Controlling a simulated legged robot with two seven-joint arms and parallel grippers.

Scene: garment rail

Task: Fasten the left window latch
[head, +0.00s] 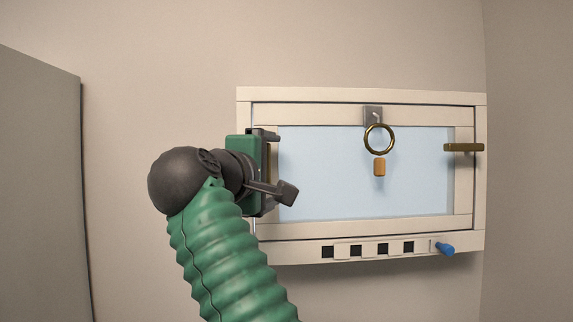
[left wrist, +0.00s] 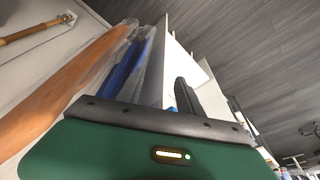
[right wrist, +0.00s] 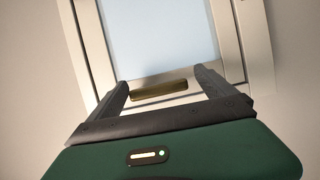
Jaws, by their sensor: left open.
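The left latch is a short brass bar (right wrist: 160,90) on the left side of the window frame (head: 360,256). In the right wrist view it lies lengthwise along that side, between my right gripper's (right wrist: 162,80) two fingers, with a gap at each end. In the head view my right gripper (head: 271,172) is at the window's left side and hides most of the latch. It is open. The right latch (head: 464,147) is a brass bar lying level across the right side. My left gripper (left wrist: 198,95) is open, in its own wrist view only, away from the window.
A blue knob (head: 445,249) sticks out below right. A grey panel (head: 40,180) stands at left. Wrapped blue and orange items (left wrist: 125,70) are near my left gripper.

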